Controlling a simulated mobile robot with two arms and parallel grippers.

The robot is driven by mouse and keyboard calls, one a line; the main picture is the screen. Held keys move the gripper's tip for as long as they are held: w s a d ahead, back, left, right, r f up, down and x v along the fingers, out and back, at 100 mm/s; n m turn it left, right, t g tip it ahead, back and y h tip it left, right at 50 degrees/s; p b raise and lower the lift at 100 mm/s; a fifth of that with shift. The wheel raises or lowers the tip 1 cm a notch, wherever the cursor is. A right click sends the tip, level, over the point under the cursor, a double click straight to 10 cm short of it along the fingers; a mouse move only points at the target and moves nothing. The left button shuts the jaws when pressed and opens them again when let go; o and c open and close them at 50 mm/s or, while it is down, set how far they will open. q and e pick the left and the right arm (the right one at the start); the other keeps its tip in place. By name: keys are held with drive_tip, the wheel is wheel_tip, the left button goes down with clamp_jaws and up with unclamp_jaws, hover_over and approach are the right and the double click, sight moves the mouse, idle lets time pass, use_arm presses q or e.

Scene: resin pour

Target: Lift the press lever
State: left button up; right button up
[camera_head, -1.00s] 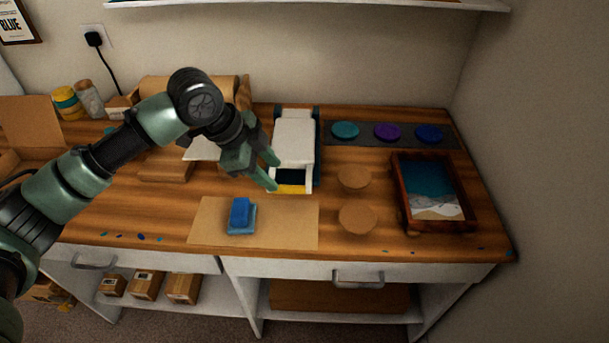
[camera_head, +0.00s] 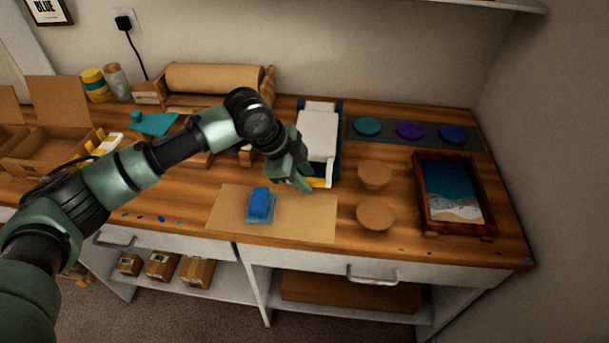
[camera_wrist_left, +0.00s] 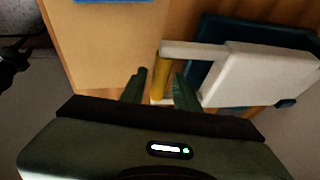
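The press (camera_head: 318,133) has a white lever body on a dark blue base near the middle of the counter. Its white arms reach forward to a yellow bar (camera_head: 322,182) at the front. My left gripper (camera_head: 301,182) is at the press's front left, its fingers apart. In the left wrist view, the yellow bar (camera_wrist_left: 161,76) shows between the open fingertips (camera_wrist_left: 160,88), with the white lever (camera_wrist_left: 262,77) to the right. I cannot tell whether the fingers touch the bar. My right gripper is not in view.
A blue block (camera_head: 260,204) sits on a brown sheet (camera_head: 305,221) in front. Two round brown discs (camera_head: 375,175) and a framed wave picture (camera_head: 453,192) stand right. Teal, purple and blue discs (camera_head: 409,130) lie behind. A paper roll (camera_head: 213,77) and open box (camera_head: 45,140) are left.

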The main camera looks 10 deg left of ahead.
use_arm(q)
clamp_jaws()
idle(1.2)
